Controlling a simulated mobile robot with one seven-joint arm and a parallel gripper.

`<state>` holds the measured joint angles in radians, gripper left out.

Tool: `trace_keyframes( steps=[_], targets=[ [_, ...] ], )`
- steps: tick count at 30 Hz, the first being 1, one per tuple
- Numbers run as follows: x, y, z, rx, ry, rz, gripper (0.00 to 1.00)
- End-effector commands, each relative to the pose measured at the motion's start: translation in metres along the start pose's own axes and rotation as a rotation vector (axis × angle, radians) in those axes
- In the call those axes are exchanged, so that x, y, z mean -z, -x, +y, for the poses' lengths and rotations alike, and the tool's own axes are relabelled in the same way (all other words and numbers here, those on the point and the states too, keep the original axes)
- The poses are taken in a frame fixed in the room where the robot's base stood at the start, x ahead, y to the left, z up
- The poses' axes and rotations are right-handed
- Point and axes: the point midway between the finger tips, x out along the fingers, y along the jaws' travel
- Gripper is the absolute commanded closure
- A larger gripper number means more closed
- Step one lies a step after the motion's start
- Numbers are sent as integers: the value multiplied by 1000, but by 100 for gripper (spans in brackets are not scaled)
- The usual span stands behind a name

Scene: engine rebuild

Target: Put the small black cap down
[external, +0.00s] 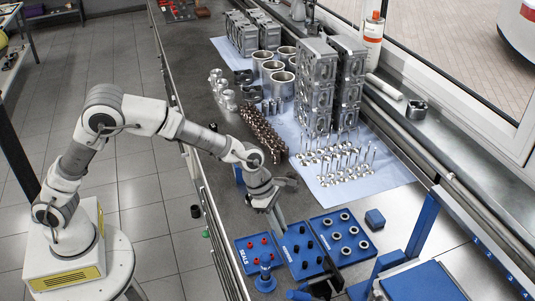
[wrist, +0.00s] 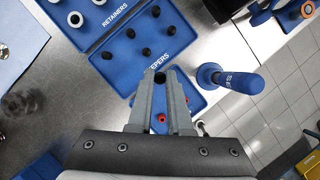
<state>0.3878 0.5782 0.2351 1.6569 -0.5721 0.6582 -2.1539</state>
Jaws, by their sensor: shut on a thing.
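My gripper (wrist: 159,80) is shut on a small black cap (wrist: 160,76), which shows between the two fingertips in the wrist view. The fingertips overlap the border between the blue KEEPERS tray (wrist: 112,72) and the blue SEALS tray (wrist: 197,101) in the wrist view. The KEEPERS tray, also in the external view (external: 292,268), holds several black caps standing apart. The SEALS tray (external: 243,268) holds red seals.
A blue RETAINERS tray (external: 365,248) with several rings adjoins the KEEPERS tray. A blue-handled tool (wrist: 236,81) stands beside the SEALS tray. A blue block (external: 374,219) sits to the right. Metal engine parts crowd the bench (external: 196,90) farther back.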

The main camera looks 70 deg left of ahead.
Motion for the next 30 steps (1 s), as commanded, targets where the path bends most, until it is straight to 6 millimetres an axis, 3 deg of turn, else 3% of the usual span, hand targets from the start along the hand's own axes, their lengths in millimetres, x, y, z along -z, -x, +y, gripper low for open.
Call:
trace_keyframes(
  steps=[3,7,13,17,20,23,30],
  targets=[
    [-7,14,-24,0,-4,-1,100],
    [-12,22,-40,0,-2,0,100],
    [-14,26,-49,-1,1,0,100],
    [-11,30,-43,-8,16,0,100],
    [-4,38,-22,-29,66,1,100],
    [12,54,12,-65,154,2,100],
    [74,112,109,-183,438,2,100]
  ],
)
